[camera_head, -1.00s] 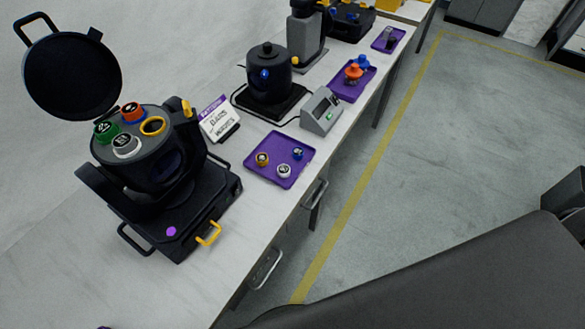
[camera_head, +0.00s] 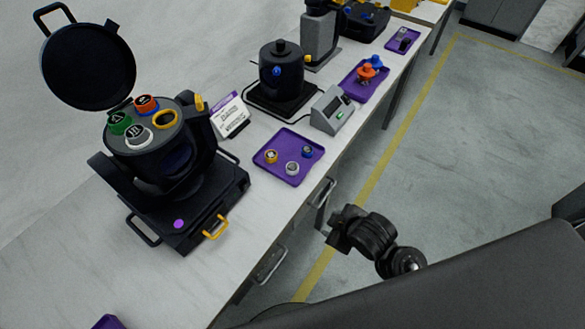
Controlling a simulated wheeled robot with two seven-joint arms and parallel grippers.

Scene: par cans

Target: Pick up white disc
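A white disc (camera_head: 292,168) lies on the purple tray (camera_head: 313,143), at its front edge. A yellow disc (camera_head: 271,156) and a blue disc (camera_head: 307,152) lie beside it. Another white disc (camera_head: 138,136) sits in the top of the open black can, with a green disc (camera_head: 120,123), a red-orange disc (camera_head: 146,104) and a yellow ring (camera_head: 164,119). My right gripper (camera_head: 334,240) is a dark shape beyond the bench's front edge, apart from the tray. Its fingers are too dark to read. My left gripper is not in view.
The black can (camera_head: 160,160) stands left of the tray with its lid (camera_head: 90,65) raised. A sign (camera_head: 230,114), a grey meter box (camera_head: 332,110) and a closed black pot (camera_head: 281,75) stand behind. Metal handles (camera_head: 322,192) stick out from the bench front.

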